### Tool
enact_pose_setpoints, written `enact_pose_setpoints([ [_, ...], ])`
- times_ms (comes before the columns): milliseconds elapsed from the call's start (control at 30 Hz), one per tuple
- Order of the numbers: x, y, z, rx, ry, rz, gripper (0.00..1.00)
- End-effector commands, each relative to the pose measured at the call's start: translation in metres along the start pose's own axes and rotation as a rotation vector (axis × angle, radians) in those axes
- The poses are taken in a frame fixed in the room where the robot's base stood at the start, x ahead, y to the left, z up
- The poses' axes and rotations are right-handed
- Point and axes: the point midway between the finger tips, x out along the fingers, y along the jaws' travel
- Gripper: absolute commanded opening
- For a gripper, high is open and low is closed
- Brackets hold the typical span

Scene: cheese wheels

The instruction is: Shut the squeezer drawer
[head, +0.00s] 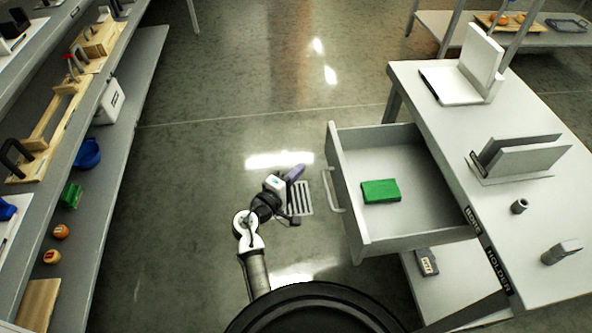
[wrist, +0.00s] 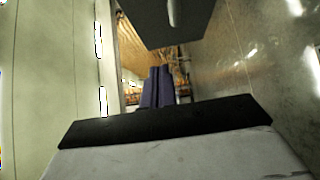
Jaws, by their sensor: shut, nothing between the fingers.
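The drawer (head: 400,226) stands pulled out from the left side of the grey table, with a pale bar handle (head: 333,191) on its front. A green block (head: 380,191) lies inside it. My gripper (head: 298,172), with purple fingers, is left of the drawer front and appears apart from the handle. In the wrist view the fingers (wrist: 157,88) are together with nothing between them. A dark panel with a pale bar shows at the top of that view; I cannot tell for sure that it is the drawer front.
The table (head: 480,160) carries a white stand (head: 480,72), a grey slotted holder (head: 520,158) and small grey parts. A dark device (head: 427,262) lies on its lower shelf. A long shelf (head: 110,150) with tools and coloured items runs along the left. The floor between is clear.

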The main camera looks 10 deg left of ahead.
Motion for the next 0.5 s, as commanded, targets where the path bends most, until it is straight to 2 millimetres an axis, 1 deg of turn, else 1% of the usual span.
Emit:
enact_pose_setpoints([
  [33, 0.013, 0.004, 0.001, -0.001, -0.004, 0.002, 0.00],
  [100, 0.029, 0.005, 0.001, -0.002, -0.003, 0.003, 0.00],
  [267, 0.062, 0.004, 0.000, -0.001, -0.001, 0.002, 0.00],
  [400, 0.077, 0.003, 0.016, 0.001, -0.002, -0.002, 0.00],
  [500, 0.084, 0.002, 0.023, 0.001, -0.001, -0.001, 0.00],
])
